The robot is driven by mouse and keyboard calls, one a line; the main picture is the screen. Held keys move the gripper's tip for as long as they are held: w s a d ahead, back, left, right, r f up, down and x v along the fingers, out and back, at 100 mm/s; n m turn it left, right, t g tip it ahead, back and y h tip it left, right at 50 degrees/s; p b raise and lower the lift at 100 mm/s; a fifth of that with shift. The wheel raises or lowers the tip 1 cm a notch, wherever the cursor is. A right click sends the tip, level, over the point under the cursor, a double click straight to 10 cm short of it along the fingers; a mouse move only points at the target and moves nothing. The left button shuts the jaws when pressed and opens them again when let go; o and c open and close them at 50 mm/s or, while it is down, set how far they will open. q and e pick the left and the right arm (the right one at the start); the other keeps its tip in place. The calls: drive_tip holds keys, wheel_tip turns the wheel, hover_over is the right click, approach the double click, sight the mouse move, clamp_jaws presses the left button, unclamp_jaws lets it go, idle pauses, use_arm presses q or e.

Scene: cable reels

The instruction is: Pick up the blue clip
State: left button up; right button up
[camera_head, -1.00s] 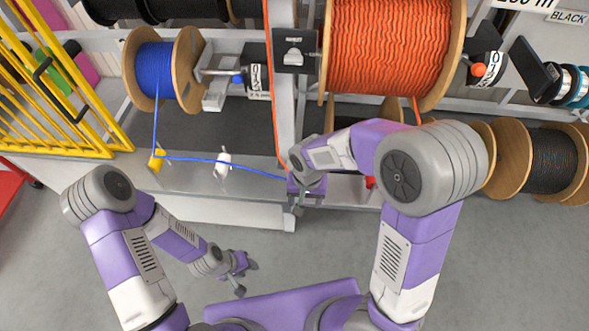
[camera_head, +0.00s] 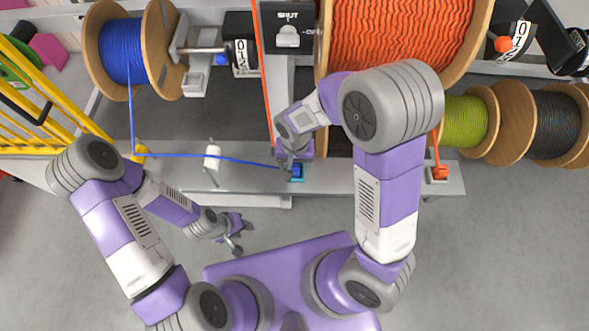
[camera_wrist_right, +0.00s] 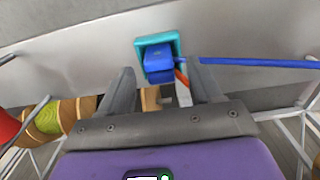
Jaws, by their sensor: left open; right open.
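The blue clip (camera_head: 297,171) sits on the grey shelf ledge below the orange reel, at the end of the blue cable. In the right wrist view the blue clip (camera_wrist_right: 158,62) sits in a teal square holder (camera_wrist_right: 178,42). My right gripper (camera_head: 289,166) is right beside the clip. In its wrist view its two fingers (camera_wrist_right: 162,85) are open, and the clip shows just beyond and between the fingertips, not gripped. My left gripper (camera_head: 235,240) is open and empty, low in front of the ledge.
The blue cable (camera_head: 185,156) runs from the blue reel (camera_head: 122,50) past a yellow guide (camera_head: 139,152) and a white post (camera_head: 212,160) to the clip. An orange-red clip (camera_head: 439,172) stands further right on the ledge. Yellow rails (camera_head: 45,105) stand at the left.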

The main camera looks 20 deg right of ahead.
drive_tip(key=shift+f, duration=0.4)
drive_tip(key=shift+c, duration=0.3)
drive_tip(key=c, duration=1.1)
wheel_tip(320, 180, up, 10)
drive_tip(key=p, duration=0.2)
drive_tip(key=shift+p, duration=0.4)
drive_tip(key=shift+r, duration=0.15)
wheel_tip(320, 180, up, 5)
drive_tip(key=p, duration=0.5)
hover_over(295, 166)
